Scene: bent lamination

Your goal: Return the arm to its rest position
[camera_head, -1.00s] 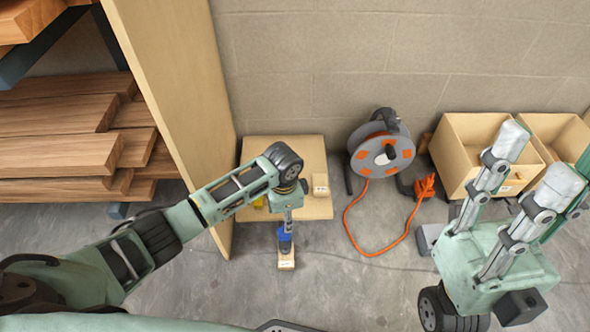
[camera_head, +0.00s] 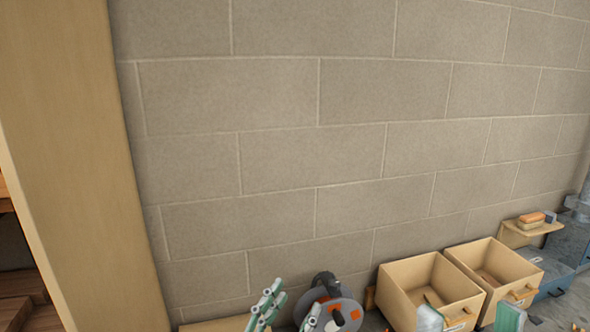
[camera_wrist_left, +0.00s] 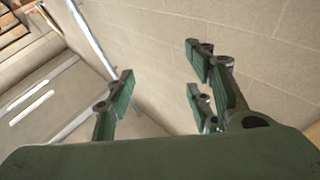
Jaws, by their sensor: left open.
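My left gripper (camera_head: 287,309) shows at the bottom edge of the head view, with green and grey fingers pointing up and apart. In the left wrist view it (camera_wrist_left: 160,86) is open and empty, its green-padded fingers spread, with wall and ceiling behind them. The rest of both arms is below the picture.
A block wall (camera_head: 300,130) fills most of the head view. A tall wooden panel (camera_head: 75,150) stands at left. A cable reel (camera_head: 335,312) and two open wooden boxes (camera_head: 410,300) (camera_head: 482,283) stand low. A small shelf (camera_head: 531,229) is at far right.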

